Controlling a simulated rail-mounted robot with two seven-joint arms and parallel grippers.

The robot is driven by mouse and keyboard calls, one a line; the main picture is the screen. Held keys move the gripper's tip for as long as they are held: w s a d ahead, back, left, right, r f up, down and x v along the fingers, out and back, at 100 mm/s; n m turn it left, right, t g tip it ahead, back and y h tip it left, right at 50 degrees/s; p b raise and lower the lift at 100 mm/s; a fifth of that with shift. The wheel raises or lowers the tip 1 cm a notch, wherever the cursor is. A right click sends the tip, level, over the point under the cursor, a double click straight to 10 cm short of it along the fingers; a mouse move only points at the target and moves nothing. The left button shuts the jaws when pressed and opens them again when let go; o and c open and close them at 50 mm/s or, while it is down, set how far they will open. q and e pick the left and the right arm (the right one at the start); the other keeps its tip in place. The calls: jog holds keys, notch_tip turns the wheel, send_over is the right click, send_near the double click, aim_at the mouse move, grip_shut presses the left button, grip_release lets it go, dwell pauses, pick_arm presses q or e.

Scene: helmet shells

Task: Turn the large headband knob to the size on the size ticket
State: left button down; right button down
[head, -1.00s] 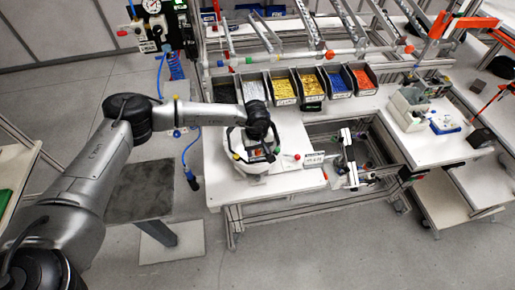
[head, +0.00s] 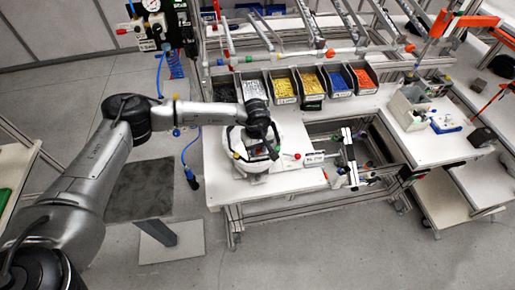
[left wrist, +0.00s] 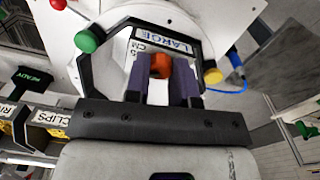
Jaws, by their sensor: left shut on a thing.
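The round white fixture (head: 237,158) stands on the left part of the white bench, with a red, a yellow and a green ball on its rim. My left gripper (head: 265,152) comes down over it from above and hides much of its middle. In the left wrist view the gripper (left wrist: 161,88) is shut on the orange knob (left wrist: 161,67), one dark finger on each side. Beside the knob a label (left wrist: 163,39) seems to read LARGE, with a figure in CM partly hidden. A small white ticket (head: 313,158) stands right of the fixture; its print is too small to read.
Several bins of coloured parts (head: 312,82) line the back of the bench. A framed opening with hardware (head: 348,155) lies further right. The floor in front is clear.

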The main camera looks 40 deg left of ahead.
aim_at(258, 150)
pick_arm(q)
jog(key=n+b, duration=0.2)
jog(key=n, duration=0.2)
jog(key=shift+f, duration=0.1)
jog(key=n+b, duration=0.2)
jog(key=n, duration=0.2)
jog(key=shift+n, duration=0.4)
jog(key=n+b, duration=0.2)
jog(key=n, duration=0.2)
jog(key=shift+n+b, duration=0.55)
jog(key=shift+n, duration=1.25)
jog(key=c, duration=0.9)
grip_release()
jog(key=shift+c, duration=0.2)
notch_tip(258, 150, up, 14)
jog(key=b, duration=0.2)
jog(key=shift+s+d, duration=0.15)
